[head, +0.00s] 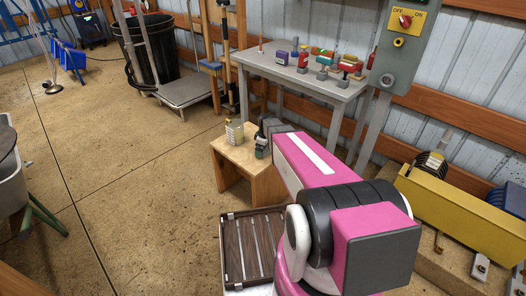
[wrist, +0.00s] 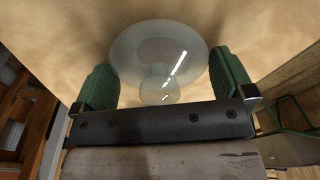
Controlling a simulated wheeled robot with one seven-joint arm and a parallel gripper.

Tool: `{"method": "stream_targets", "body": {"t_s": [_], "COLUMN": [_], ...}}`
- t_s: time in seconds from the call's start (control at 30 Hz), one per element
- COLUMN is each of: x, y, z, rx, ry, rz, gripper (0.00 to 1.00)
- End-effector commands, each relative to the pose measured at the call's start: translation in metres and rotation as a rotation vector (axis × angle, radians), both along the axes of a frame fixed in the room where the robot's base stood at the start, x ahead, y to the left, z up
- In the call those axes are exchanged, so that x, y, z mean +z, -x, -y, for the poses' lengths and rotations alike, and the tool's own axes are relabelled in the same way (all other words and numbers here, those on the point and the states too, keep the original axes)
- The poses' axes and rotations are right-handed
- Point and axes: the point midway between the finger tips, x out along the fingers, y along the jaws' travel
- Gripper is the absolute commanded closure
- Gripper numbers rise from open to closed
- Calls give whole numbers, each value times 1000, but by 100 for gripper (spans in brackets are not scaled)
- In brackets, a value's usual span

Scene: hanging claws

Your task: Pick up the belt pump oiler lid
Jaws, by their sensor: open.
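In the wrist view a clear, round glass-like lid (wrist: 150,50) with a small round knob lies over a tan wooden surface; I take it to be the belt pump oiler lid. My gripper (wrist: 161,66) is open, with one green finger on each side of the lid. The fingers look very near its edges; I cannot tell whether they touch. In the head view my gripper (head: 262,146) is low over the small wooden stool (head: 236,181). The lid cannot be made out there, as my arm and gripper cover that part.
A pale can-like item (head: 234,133) stands on the stool, just left of my gripper. A grey table (head: 290,75) with several small items stands behind. A brown slatted crate (head: 238,270) is in front. Open concrete floor lies to the left.

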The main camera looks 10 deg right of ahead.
Motion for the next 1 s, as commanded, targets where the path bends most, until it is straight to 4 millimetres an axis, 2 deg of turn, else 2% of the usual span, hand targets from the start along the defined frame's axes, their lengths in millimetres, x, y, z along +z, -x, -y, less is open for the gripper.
{"method": "stream_targets", "body": {"t_s": [0.17, 0.2, 0.27, 0.3, 0.77, 0.87, 1.0], "x": [-1, -1, 0, 0, 5, 12, 32], "y": [0, 0, 0, 0, 0, 1, 1], "z": [0, 0, 0, 0, 0, 0, 0], "rx": [0, 0, 0, 0, 0, 0, 0], "ry": [0, 0, 0, 0, 0, 0, 0], "rz": [0, 0, 0, 0, 0, 1, 2], "gripper": [0, 6, 26, 29, 29, 29, 29]}}
